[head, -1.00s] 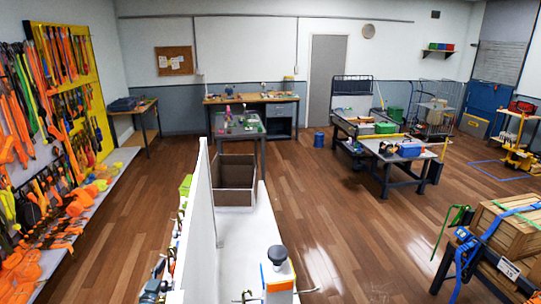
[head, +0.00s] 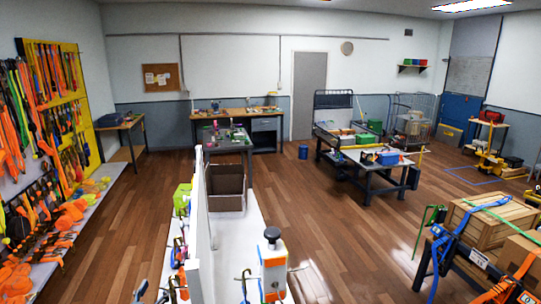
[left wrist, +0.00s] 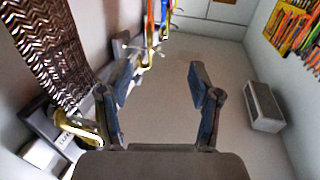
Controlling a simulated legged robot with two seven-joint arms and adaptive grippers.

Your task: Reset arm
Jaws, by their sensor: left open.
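My left gripper (left wrist: 159,84) is open and empty in the left wrist view. Its two dark fingers stand wide apart with pale grey surface behind them. In the head view only a small grey-blue piece of my left gripper (head: 140,291) shows at the bottom edge, left of the white partition (head: 203,215). To the left of the fingers in the left wrist view are a brass-coloured part (left wrist: 82,128) and a dark patterned strap (left wrist: 45,45). I cannot tell whether the left finger touches the brass part. My right gripper is not in view.
Orange straps (head: 60,222) crowd the wall and shelf at left. A white device with a black knob (head: 273,262) stands on the bench right of the partition, near a brown open box (head: 226,188). Wooden crates (head: 492,222) stand at right. The middle floor is clear.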

